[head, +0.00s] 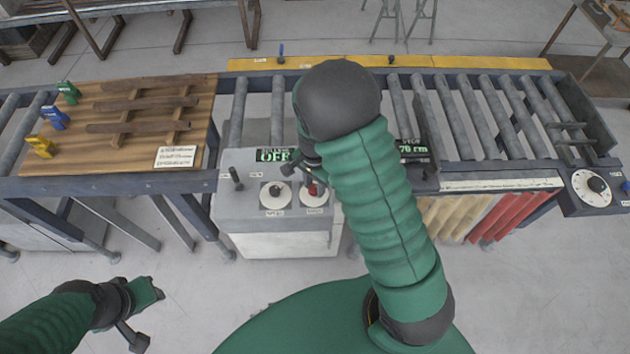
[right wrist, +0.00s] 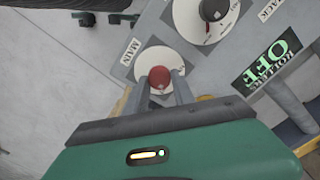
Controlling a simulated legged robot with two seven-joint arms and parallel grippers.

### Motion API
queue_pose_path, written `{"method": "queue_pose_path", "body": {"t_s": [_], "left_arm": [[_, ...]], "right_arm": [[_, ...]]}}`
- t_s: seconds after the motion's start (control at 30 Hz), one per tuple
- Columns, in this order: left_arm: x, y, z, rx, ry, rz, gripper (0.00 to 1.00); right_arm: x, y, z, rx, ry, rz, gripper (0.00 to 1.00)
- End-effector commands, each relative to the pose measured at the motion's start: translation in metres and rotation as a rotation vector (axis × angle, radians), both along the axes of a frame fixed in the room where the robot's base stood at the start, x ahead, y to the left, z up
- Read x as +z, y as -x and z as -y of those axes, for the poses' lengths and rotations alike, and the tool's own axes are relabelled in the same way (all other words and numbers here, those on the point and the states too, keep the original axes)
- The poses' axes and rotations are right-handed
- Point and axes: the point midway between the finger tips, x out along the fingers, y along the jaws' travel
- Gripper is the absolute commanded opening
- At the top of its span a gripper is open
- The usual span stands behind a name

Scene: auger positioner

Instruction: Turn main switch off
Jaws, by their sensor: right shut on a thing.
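The main switch is a red knob (right wrist: 159,76) on a white dial, with a MAIN label beside it in the right wrist view. It also shows in the head view, on its white dial (head: 315,198) on top of the grey control box (head: 280,240). My right gripper (right wrist: 161,88) is shut on the red knob, one finger on each side. In the head view my right arm largely hides this gripper. My left gripper (head: 146,313) is open and empty at the lower left, away from the box.
A second white dial with a black knob (head: 274,193) is left of the main switch. A display (head: 272,155) behind it reads OFF. A roller conveyor (head: 460,110) runs behind the box. A wooden board (head: 80,120) with colored tags lies at left.

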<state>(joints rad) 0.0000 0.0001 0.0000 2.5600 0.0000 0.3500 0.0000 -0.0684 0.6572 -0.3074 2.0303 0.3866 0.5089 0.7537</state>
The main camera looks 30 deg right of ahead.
Motion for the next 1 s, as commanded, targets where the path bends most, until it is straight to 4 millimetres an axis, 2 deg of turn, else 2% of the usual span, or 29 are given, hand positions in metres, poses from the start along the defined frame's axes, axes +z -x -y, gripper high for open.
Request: {"method": "queue_pose_path", "body": {"t_s": [0.3, 0.7, 0.73, 0.87, 1.0], "left_arm": [[0.0046, -0.0001, 0.0000, 0.000, 0.000, 0.000, 0.36], [0.0046, -0.0001, 0.0000, 0.000, 0.000, 0.000, 0.36], [0.0046, -0.0001, 0.0000, 0.000, 0.000, 0.000, 0.36], [0.0045, 0.0000, 0.0000, 0.000, 0.000, 0.000, 0.36], [0.0045, 0.0000, 0.0000, 0.000, 0.000, 0.000, 0.36]], "right_arm": [[0.0006, -0.0008, -0.0031, -0.071, -0.003, 0.000, 0.00], [0.0004, -0.0016, -0.0037, -0.077, -0.003, 0.001, 0.00], [0.0004, -0.0015, -0.0038, -0.077, -0.003, 0.001, 0.33], [0.0003, -0.0015, -0.0030, -0.077, -0.002, 0.001, 0.50], [-0.0001, -0.0014, -0.0015, -0.077, -0.002, 0.001, 0.52]]}}
